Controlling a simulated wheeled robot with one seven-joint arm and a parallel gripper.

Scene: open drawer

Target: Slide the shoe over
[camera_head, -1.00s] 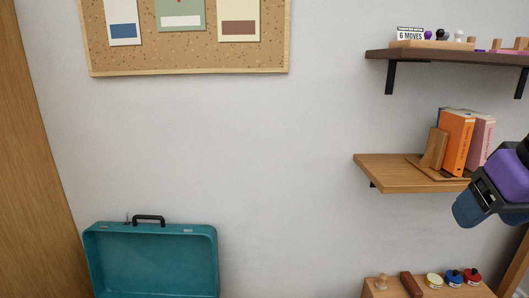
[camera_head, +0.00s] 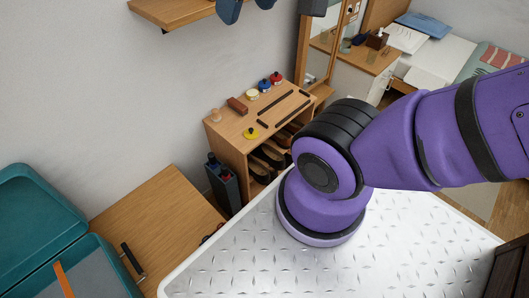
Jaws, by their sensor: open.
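A low wooden rack (camera_head: 231,135) stands against the wall in the middle of the head view. Several dark shapes that look like shoes (camera_head: 268,156) sit in its open front slots. They are small and partly covered by my arm, so I cannot tell single shoes apart well.
On the rack top are a brown block (camera_head: 237,105), a yellow tin (camera_head: 252,94), a blue tin (camera_head: 265,85) and a red tin (camera_head: 276,77). A dark bin (camera_head: 223,184) stands beside it. A teal suitcase (camera_head: 38,222) lies open at left. A wall shelf (camera_head: 172,12) is above.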

